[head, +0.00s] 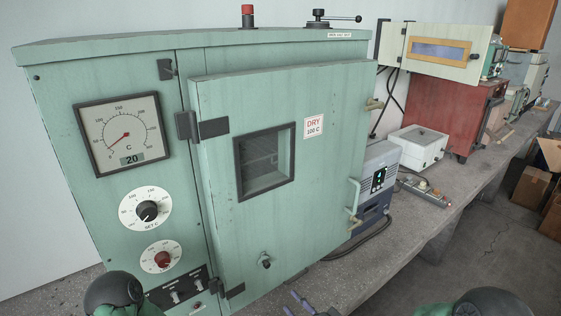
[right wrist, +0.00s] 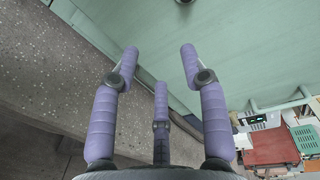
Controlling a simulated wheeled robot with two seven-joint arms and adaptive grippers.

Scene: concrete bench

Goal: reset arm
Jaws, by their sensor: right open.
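My right gripper (head: 299,301) shows at the bottom edge of the head view, in front of the oven's lower door edge. In the right wrist view its purple fingers (right wrist: 159,62) are spread apart with nothing between them. The green oven (head: 110,215) stands on the bench, and its face fills the upper part of the wrist view. Its door (head: 335,140) has a small window and a "DRY 100 C" label; I cannot tell whether it is fully closed. My left gripper is not in view; only a dark rounded part of an arm shows at lower left.
The concrete bench (head: 470,185) runs back to the right. A blue-grey unit (head: 378,175), a white box (head: 418,147), a power strip (head: 424,188) and a red cabinet (head: 440,113) stand on it. Cardboard boxes (head: 531,187) sit on the floor at right. Door handles stick out at right.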

